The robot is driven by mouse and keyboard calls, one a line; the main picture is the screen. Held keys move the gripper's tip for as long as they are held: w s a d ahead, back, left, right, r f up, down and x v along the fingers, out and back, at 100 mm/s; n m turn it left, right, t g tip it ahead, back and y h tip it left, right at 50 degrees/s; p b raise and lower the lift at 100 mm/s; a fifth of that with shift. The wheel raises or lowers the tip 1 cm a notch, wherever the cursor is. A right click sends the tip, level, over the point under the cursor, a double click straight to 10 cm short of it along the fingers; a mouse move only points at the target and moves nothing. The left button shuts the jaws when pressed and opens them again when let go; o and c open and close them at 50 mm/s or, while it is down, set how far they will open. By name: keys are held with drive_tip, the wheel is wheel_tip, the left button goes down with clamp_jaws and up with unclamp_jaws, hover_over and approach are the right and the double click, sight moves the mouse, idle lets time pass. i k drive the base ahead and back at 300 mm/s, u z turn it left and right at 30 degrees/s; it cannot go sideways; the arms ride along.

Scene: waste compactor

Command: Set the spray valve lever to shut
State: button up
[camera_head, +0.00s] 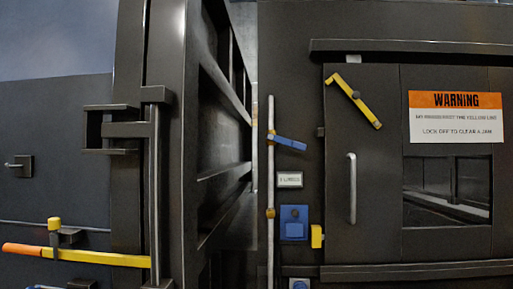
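A short blue lever (287,142) sits on a thin vertical pipe (270,190) in the middle of the head view. I take it for the spray valve lever. It points right from the pipe, across it, with its free end tilted slightly down. A small brass-coloured fitting shows where the lever meets the pipe. My gripper is not in view, and nothing touches the lever.
A dark door with a vertical handle (351,188) and a yellow latch bar (353,101) stands right of the pipe, beside a warning sign (455,117). A blue box (293,222) is below a small label (289,179). A yellow bar with an orange end (85,256) sticks out at lower left.

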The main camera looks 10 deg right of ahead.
sight(294, 144)
drive_tip(key=u, duration=1.1)
drive_tip(key=i, duration=0.9)
drive_tip(key=z, duration=1.8)
